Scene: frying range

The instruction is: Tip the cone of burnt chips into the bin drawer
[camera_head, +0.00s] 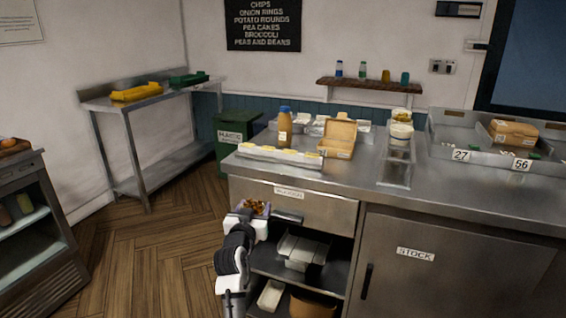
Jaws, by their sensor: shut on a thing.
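My gripper (250,226) is low in front of the counter. It is shut on a small pale cone (241,211) filled with brown chips (257,206), which looks roughly upright. The cone is in front of the left part of a steel drawer (335,213) under the worktop. The drawer has a small label, too small to read surely, and a dark bar handle (287,217) just right of the cone. The drawer looks shut. My gripper hides part of the cone and the drawer's lower left.
Below the drawer are open shelves with metal containers (302,250). A STOCK door (450,265) is to the right. The worktop holds a sauce bottle (285,126), an open carton (340,136) and trays. A green bin (234,128) stands behind left. Wooden floor (150,255) is clear to the left.

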